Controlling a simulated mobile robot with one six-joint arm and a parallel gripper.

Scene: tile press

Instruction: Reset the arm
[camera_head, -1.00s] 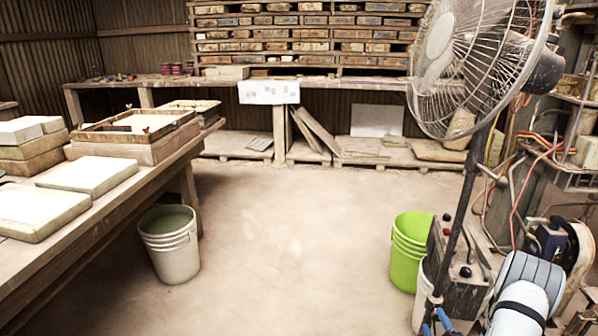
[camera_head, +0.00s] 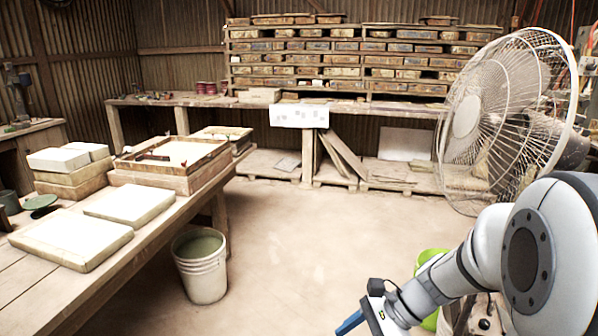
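My arm (camera_head: 450,272) reaches in from the lower right of the head view, grey and white with large rounded joints. My gripper (camera_head: 352,322) is at the bottom edge, right of centre. One blue finger shows, pointing down and left; the rest of the gripper is cut off by the frame, so I cannot tell if it is open or shut. I see nothing held in the visible part. The arm stands in front of the green bucket (camera_head: 428,256) and the lower part of the fan (camera_head: 500,110).
A wooden table (camera_head: 150,237) with pale slabs (camera_head: 75,238) and a framed tray (camera_head: 172,153) stands at left. A white bucket (camera_head: 203,280) stands beside it. A back bench (camera_head: 215,101) runs below a filled rack (camera_head: 345,58). The middle floor is clear.

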